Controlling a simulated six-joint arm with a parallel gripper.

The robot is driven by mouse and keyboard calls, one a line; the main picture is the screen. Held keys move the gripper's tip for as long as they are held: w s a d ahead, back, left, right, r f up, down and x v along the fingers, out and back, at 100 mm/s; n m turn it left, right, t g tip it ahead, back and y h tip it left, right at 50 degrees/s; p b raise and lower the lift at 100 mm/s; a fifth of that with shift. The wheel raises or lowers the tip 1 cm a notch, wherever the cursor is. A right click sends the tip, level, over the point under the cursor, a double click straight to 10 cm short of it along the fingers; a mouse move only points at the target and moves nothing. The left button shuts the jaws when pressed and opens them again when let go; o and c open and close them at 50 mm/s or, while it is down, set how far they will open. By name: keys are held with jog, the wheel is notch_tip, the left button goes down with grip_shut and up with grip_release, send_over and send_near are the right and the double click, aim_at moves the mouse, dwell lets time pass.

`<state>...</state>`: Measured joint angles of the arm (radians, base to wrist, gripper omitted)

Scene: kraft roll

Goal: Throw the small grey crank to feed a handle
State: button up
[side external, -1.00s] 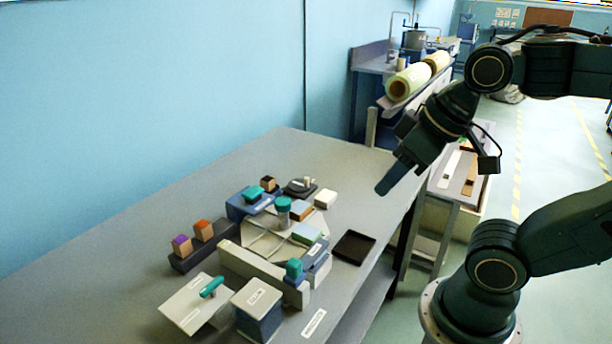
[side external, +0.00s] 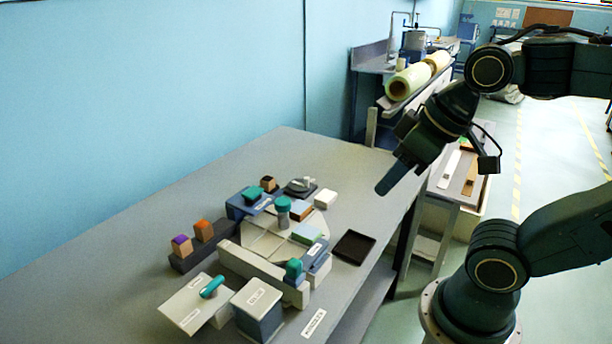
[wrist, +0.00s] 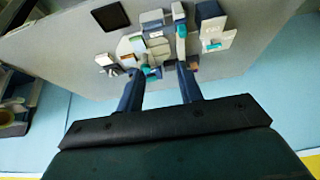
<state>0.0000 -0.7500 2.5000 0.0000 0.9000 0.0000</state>
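The small grey crank (side external: 301,184) sits on a dark square base at the far side of the light round plate (side external: 262,240) in the side view. It is too small in the wrist view to make out clearly. My gripper (side external: 386,189) hangs above the table's right side, well apart from the crank and touching nothing. In the wrist view my gripper (wrist: 160,69) has its two fingers spread with nothing held between them. I cannot tell which part is the handle; a teal-topped post (side external: 283,212) stands on the plate.
A dark shallow tray (side external: 354,247) lies right of the plate. Two blocks with purple and orange tops stand in a dark holder (side external: 205,247). A pale box with a teal lever (side external: 212,287) and a grey-blue box (side external: 257,308) are in front. The table's far left is clear.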

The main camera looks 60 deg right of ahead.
jog(key=shift+o, duration=0.3)
jog(key=w+d+r+m+g, duration=0.1)
jog(key=w+d+r, duration=0.15)
jog(key=w, duration=0.25)
jog(key=w+d+r+m, duration=0.1)
jog(key=w+r, duration=0.2)
jog(key=w, duration=0.3)
jog(key=m+g, duration=0.5)
jog(key=m, duration=0.2)
send_over(307, 178)
notch_tip(307, 178, down, 19)
jog(key=shift+w+d+r, duration=0.1)
notch_tip(307, 178, down, 14)
jog(key=shift+r, duration=0.1)
